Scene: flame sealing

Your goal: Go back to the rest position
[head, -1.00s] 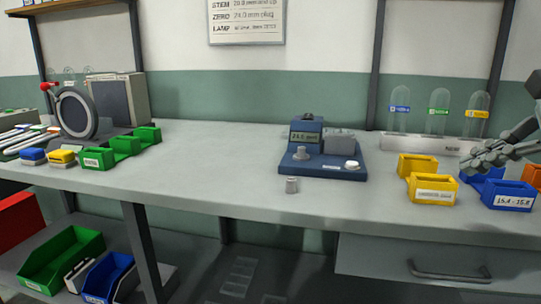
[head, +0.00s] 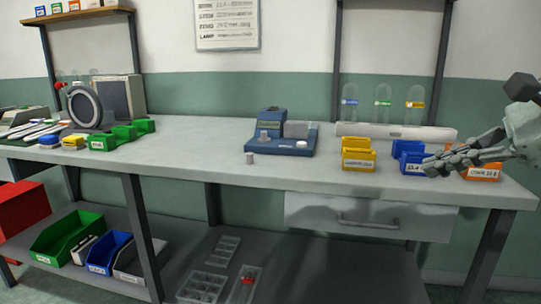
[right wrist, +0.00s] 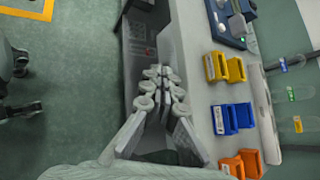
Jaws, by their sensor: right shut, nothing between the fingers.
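My right gripper (head: 436,165) comes in from the right in the head view, in front of the blue bins and the orange bin. It is shut with nothing held. In the right wrist view its fingers (right wrist: 157,72) meet, over the front edge of the bench, with the bins to their right. My left gripper is not in view.
The grey bench (head: 225,170) carries yellow bins (head: 358,160), blue bins (head: 408,155), orange bins (head: 482,172), a blue gauge (head: 285,138) and a small grey cylinder (head: 250,158). Glass domes (head: 383,105) stand behind. Green bins (head: 125,133) stand left. The bench's middle front is clear.

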